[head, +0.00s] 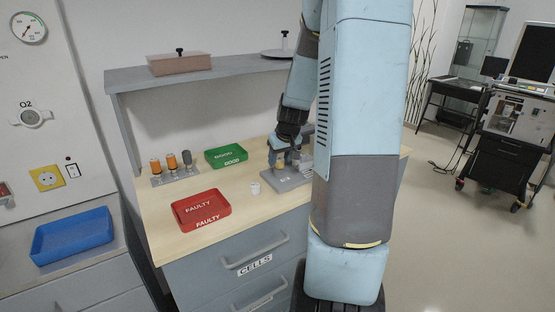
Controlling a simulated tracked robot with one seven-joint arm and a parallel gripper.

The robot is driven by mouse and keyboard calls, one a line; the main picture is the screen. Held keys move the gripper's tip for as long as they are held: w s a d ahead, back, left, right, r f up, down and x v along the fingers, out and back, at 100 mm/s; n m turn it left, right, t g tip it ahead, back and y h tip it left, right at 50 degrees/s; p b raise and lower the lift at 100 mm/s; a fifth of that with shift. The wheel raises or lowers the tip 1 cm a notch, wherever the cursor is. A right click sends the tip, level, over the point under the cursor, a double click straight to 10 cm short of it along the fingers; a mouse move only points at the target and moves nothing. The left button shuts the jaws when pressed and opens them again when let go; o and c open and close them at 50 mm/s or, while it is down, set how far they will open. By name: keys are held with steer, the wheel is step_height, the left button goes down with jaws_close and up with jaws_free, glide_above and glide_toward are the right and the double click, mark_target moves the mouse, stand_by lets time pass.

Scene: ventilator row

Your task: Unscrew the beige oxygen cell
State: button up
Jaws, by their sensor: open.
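A small beige cell (280,163) stands upright on a grey block (287,183) on the wooden counter, left of my arm. My gripper (283,153) points down from above at the beige cell. Its jaws are open, with the fingers at the upper part of the cell. I cannot tell whether they touch it. My gripper and arm hide part of the block and what is behind it.
A red FAULTY tray (190,224) and a green GOOD tray (213,161) lie on the counter, with a small white cylinder (255,188) between red tray and block. A grey rack (176,177) holds orange and grey cells. A shelf (213,71) hangs above.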

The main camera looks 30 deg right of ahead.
steer(key=shift+a+m+h, duration=0.1)
steer(key=shift+m+h, duration=0.3)
steer(key=shift+m, duration=0.6)
steer(key=shift+m+g+h, duration=0.3)
steer(key=shift+m+h, duration=0.1)
steer(key=shift+m, duration=1)
steer(key=shift+w+m, duration=0.1)
steer(key=shift+m, duration=0.4)
steer(key=shift+a+m+h, duration=0.1)
steer(key=shift+m+h, duration=0.3)
steer(key=shift+m, duration=0.1)
steer(key=m+g, duration=0.1)
steer(key=m, duration=0.2)
steer(key=shift+w+m+h, duration=0.1)
steer(key=shift+m+h, duration=0.2)
steer(key=shift+h, duration=0.1)
steer(key=m+g, duration=0.1)
steer(key=m, duration=0.2)
steer(key=shift+g+h, duration=0.3)
steer(key=shift+d, duration=0.25)
